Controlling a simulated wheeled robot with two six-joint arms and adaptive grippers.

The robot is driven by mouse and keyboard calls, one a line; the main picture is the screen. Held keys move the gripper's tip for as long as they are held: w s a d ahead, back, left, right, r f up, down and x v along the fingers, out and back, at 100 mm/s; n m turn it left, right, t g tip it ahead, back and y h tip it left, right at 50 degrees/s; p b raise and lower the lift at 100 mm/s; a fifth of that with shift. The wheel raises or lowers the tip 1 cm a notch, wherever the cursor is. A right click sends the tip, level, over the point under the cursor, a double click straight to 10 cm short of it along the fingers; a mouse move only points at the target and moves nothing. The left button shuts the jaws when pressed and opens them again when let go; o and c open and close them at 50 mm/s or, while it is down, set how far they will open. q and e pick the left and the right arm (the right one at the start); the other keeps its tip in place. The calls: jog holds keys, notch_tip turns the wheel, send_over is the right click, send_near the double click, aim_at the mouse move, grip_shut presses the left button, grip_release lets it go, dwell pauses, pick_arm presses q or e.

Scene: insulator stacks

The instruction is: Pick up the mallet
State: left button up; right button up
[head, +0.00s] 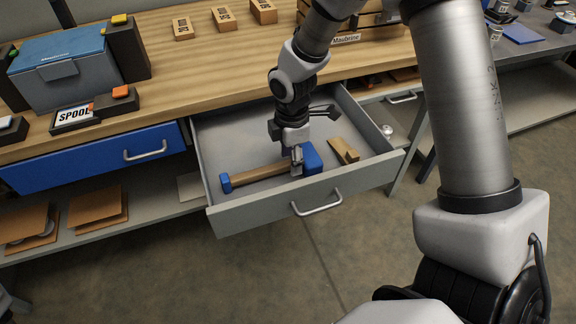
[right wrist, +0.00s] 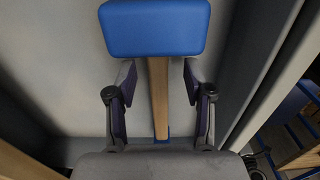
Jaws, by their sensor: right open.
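The mallet has a blue head (head: 312,160) and a wooden handle (head: 262,175) with a blue end cap. It lies in the open grey drawer (head: 262,214), head to the right and handle to the left. My right gripper (head: 296,162) points down over the handle, close beside the head, and hides part of the mallet. In the right wrist view the blue head (right wrist: 155,28) is at the top. The open fingers of my right gripper (right wrist: 158,78) stand on either side of the handle (right wrist: 158,105), with gaps visible. My left gripper is not in view.
A wooden piece (head: 343,150) lies in the drawer right of the mallet head. The drawer walls surround both. Above is the wooden bench top (head: 215,75) with a blue box (head: 68,75) and wooden blocks (head: 222,18). A blue drawer (head: 95,158) is shut at left.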

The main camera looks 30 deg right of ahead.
jog(key=shift+w+f, duration=0.2)
jog(key=shift+f, duration=0.9)
jog(key=shift+s+r, duration=0.1)
grip_shut()
jog(key=shift+r, duration=0.1)
